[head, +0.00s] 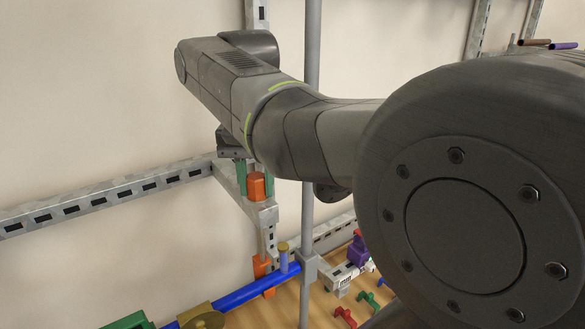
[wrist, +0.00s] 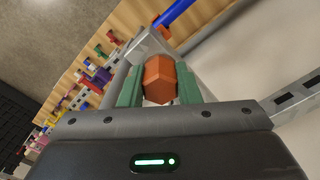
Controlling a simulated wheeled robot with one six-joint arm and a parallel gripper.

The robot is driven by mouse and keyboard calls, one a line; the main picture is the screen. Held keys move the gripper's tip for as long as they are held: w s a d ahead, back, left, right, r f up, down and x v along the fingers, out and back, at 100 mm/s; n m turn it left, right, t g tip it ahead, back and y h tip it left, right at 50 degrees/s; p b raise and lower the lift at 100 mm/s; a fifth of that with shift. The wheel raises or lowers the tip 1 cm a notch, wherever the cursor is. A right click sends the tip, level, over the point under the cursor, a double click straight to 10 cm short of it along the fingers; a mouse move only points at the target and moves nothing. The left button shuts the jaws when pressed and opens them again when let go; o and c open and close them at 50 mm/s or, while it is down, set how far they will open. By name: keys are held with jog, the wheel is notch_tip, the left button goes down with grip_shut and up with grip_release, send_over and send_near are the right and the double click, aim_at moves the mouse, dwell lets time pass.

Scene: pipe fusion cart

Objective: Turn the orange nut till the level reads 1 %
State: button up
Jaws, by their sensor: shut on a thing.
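The orange nut (head: 256,186) is a hexagonal piece at the corner of the slotted grey metal frame, beside the thin vertical pole. My gripper (head: 254,178) reaches it from above and behind, with its green fingers on either side of the nut. In the wrist view the orange nut (wrist: 159,80) sits between the two green fingers of my gripper (wrist: 159,86), which are shut on it. No level readout can be made out in either view.
A slotted rail (head: 110,193) runs left from the nut. A grey vertical pole (head: 310,120) stands close to its right. Below are a blue pipe (head: 240,294), a purple part (head: 357,251) and small red and green pieces on a wooden surface.

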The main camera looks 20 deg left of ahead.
jog(key=shift+n, duration=0.3)
jog(key=n+p, duration=0.2)
jog(key=n, duration=0.1)
jog(key=shift+r, duration=0.15)
jog(key=n+p, duration=0.1)
jog(key=n, duration=0.5)
jog(key=shift+w+d, duration=0.1)
jog(key=n, duration=0.9)
jog(key=shift+w, duration=0.15)
jog(key=shift+n, duration=0.3)
jog(key=o, duration=1)
